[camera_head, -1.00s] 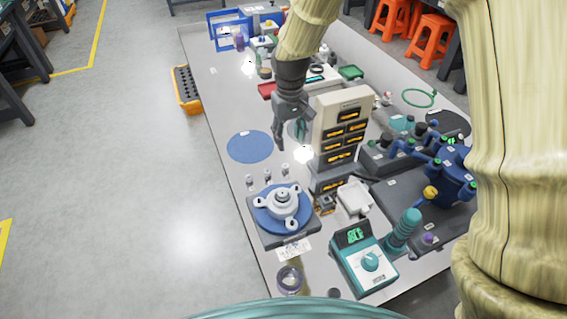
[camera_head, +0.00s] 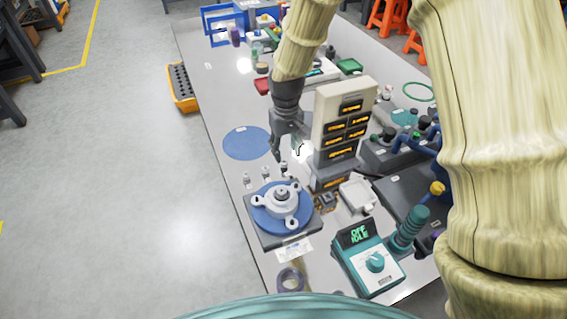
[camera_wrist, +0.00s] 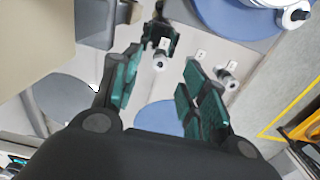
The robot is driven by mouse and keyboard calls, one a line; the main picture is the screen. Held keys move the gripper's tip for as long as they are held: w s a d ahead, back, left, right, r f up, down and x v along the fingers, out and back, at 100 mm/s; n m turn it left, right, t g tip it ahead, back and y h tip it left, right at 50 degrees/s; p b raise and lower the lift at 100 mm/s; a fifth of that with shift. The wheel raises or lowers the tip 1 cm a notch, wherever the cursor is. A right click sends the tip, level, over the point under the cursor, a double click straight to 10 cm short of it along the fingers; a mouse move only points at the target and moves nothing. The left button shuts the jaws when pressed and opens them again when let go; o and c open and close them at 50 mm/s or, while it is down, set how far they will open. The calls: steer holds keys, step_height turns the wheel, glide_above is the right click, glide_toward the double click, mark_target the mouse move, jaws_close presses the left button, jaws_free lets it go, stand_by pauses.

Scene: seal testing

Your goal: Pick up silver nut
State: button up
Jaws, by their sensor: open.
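Several small silver pieces, nut-like in size and colour, stand in a short row on the table behind the blue disc fixture: a left one (camera_head: 247,180), a middle one (camera_head: 265,173) and a right one (camera_head: 283,167). My gripper (camera_head: 287,154) points down just behind and above the right one. In the wrist view my gripper (camera_wrist: 168,58) has its teal-lined fingers apart with nothing held. One silver piece (camera_wrist: 160,62) shows between the fingers, near the left fingertip. Another silver piece (camera_wrist: 228,79) lies outside the right finger. The left finger may hide a third.
The fixture with a blue disc and white three-lobed flange (camera_head: 283,205) stands in front of the row. A flat blue mat (camera_head: 246,143) lies to the left. A teal meter (camera_head: 368,262) sits at the front.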

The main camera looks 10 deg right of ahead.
mark_target(284, 163)
steer(key=shift+w+a+f+p, duration=0.15)
steer(key=shift+f+p, duration=0.1)
steer(key=shift+f, duration=1.05)
steer(key=shift+w+f+p, duration=0.15)
steer(key=shift+f+p, duration=0.05)
steer(key=shift+f, duration=1.1)
jaws_close()
